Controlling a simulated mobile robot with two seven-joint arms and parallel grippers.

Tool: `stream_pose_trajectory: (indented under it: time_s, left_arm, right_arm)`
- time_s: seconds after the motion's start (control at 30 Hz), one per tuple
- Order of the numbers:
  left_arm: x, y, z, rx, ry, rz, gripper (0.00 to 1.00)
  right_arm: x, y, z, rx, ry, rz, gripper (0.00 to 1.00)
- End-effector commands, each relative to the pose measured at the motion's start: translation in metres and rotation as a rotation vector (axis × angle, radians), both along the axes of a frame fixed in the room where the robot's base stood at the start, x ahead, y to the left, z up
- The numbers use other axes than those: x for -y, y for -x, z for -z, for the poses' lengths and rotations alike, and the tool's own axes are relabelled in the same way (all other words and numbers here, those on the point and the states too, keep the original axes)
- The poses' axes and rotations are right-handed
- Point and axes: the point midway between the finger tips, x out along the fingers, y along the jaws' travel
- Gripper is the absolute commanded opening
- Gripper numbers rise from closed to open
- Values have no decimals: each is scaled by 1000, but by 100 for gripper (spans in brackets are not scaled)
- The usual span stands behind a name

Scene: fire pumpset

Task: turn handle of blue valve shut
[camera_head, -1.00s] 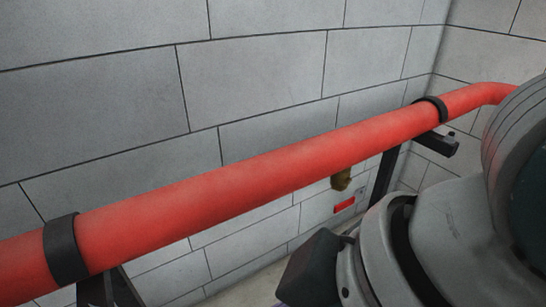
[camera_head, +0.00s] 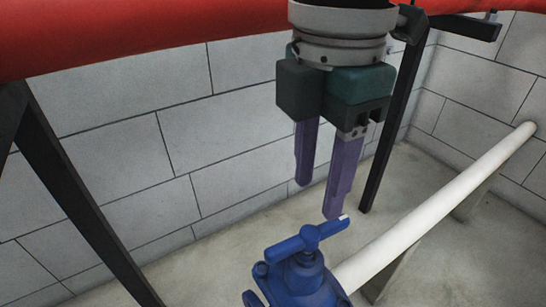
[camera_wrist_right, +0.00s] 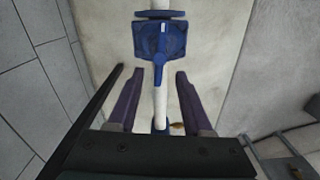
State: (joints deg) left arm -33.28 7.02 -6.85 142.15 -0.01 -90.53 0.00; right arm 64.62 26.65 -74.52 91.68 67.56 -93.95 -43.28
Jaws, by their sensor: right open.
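The blue valve (camera_head: 300,281) sits on a white pipe at the bottom of the head view. Its bar handle (camera_head: 308,239) is on top and slopes up to the right, with a pale tip at its right end. My right gripper (camera_head: 318,197) hangs above and slightly behind the handle, its purple fingers pointing down, open and empty. In the right wrist view the valve (camera_wrist_right: 150,42) lies ahead of the spread fingertips (camera_wrist_right: 159,73), apart from them. The valve's lower part is cut off in the head view. My left gripper is not in view.
A large red pipe (camera_head: 130,35) crosses the top of the head view, on black supports (camera_head: 75,200). The white pipe (camera_head: 430,215) runs from the valve to the right wall. A grey block wall stands behind. Concrete floor (camera_head: 220,270) is bare left of the valve.

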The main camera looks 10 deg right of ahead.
Motion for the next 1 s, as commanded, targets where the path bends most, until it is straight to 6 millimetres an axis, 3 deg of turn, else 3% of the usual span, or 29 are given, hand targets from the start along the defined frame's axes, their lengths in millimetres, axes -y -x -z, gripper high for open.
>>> stream_pose_trajectory:
  time_s: [0.03,0.2,0.4,0.77,1.0]
  left_arm:
    - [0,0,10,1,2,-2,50]
    - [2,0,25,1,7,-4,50]
    - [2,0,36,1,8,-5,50]
    - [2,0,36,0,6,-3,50]
    - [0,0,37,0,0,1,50]
  right_arm:
    - [0,1,16,-3,1,-1,50]
    - [0,1,49,-1,1,-1,50]
    - [-1,0,72,1,-1,0,50]
    - [-1,0,76,2,-1,0,50]
    - [-1,0,76,2,-1,0,23]
